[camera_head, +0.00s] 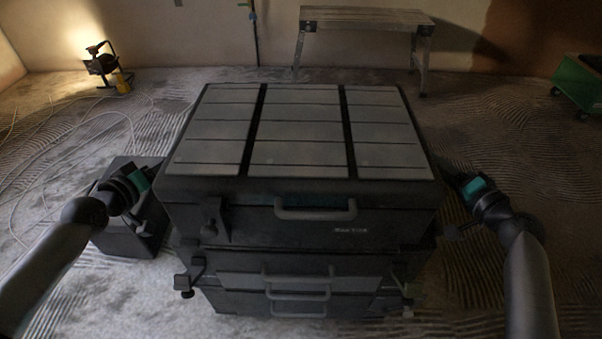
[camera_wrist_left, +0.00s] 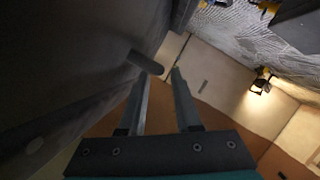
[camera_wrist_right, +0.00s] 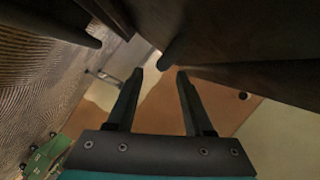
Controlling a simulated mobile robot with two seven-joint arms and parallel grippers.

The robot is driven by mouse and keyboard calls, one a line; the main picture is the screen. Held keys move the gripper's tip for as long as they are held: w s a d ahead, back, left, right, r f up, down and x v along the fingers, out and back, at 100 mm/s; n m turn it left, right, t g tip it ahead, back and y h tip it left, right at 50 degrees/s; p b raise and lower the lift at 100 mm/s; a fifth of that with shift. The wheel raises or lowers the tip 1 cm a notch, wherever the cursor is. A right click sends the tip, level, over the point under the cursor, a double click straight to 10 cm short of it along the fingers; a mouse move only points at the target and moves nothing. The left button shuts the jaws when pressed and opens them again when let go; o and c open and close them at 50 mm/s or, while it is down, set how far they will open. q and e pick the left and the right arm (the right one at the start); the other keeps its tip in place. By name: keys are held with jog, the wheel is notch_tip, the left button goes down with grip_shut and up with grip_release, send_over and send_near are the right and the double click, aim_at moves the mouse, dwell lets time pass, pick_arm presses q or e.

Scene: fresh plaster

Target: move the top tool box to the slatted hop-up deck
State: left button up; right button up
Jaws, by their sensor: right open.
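The top tool box (camera_head: 300,205) is a wide dark case with a grey panelled lid and a front handle. It sits on a stack of similar boxes (camera_head: 295,280) in the head view. My left gripper (camera_head: 152,170) is at its left side; in the left wrist view the parted fingers (camera_wrist_left: 161,74) are close to a side handle bar (camera_wrist_left: 145,62). My right gripper (camera_head: 463,182) is at its right side, with open fingers (camera_wrist_right: 159,76) around or just short of a side handle (camera_wrist_right: 167,58). The slatted hop-up deck (camera_head: 365,18) stands at the back.
A dark box (camera_head: 130,235) stands on the floor left of the stack. A lit work lamp (camera_head: 101,62) and cables lie at the back left. A green cart (camera_head: 578,85) is at the far right. Floor between stack and deck looks clear.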

pick_arm(q)
jog(key=shift+x, duration=2.1)
pick_arm(e)
jog(key=shift+x, duration=2.1)
pick_arm(q)
jog(key=c, duration=0.5)
pick_arm(e)
jog(key=c, duration=0.5)
pick_arm(q)
grip_shut()
pick_arm(e)
grip_shut()
pick_arm(q)
jog(key=shift+w+r, duration=0.1)
jog(key=shift+r, duration=0.3)
pick_arm(e)
jog(key=shift+w+r, duration=0.1)
jog(key=shift+r, duration=0.25)
